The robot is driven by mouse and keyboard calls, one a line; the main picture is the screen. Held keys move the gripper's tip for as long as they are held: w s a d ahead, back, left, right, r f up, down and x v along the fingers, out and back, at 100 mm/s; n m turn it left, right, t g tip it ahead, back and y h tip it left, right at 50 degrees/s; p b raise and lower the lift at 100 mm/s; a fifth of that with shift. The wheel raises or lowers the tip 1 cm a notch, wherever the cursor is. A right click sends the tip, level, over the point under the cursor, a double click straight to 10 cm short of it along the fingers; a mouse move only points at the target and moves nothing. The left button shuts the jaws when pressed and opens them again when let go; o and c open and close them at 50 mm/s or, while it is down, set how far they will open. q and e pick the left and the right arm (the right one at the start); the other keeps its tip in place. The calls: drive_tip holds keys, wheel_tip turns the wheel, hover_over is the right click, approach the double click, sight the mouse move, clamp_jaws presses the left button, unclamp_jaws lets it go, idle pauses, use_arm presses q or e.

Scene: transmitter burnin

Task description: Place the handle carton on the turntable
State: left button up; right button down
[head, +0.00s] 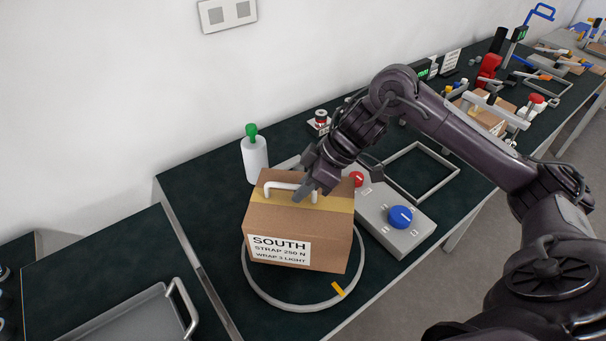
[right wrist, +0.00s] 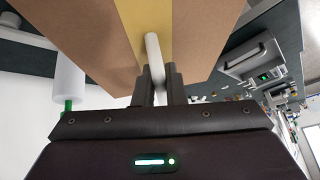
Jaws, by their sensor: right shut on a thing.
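The handle carton (head: 298,227) is a brown box with yellow tape, a white top handle (head: 284,186) and a label reading "SOUTH, STRAP 250 N, WRAP 3 LIGHT". My right gripper (head: 311,187) is shut on the white handle; the right wrist view shows the handle (right wrist: 153,55) between its two fingers (right wrist: 158,88). The turntable (head: 289,305) shows as a grey ring with a yellow mark, around and below the carton. The carton hides much of it, and I cannot tell whether the carton touches it. My left gripper is not in view.
A grey control box with a blue knob (head: 400,217) and a red button stands right of the carton. A white bottle with a green top (head: 254,158) stands behind it. A metal frame (head: 421,172) lies farther right. A grey tray (head: 145,318) is on the left table, across a gap.

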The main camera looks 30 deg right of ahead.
sight(305, 200)
drive_tip(key=shift+w+f, duration=0.1)
drive_tip(key=shift+f, duration=1.9)
drive_tip(key=c, duration=1.8)
unclamp_jaws()
drive_tip(key=shift+f, duration=0.2)
drive_tip(key=o, duration=0.3)
drive_tip(key=shift+s, duration=0.2)
drive_tip(key=shift+r, duration=0.1)
drive_tip(key=shift+d+r, duration=0.2)
drive_tip(key=b+v, duration=0.1)
drive_tip(key=v, duration=1)
drive_tip(key=shift+s+r, duration=0.2)
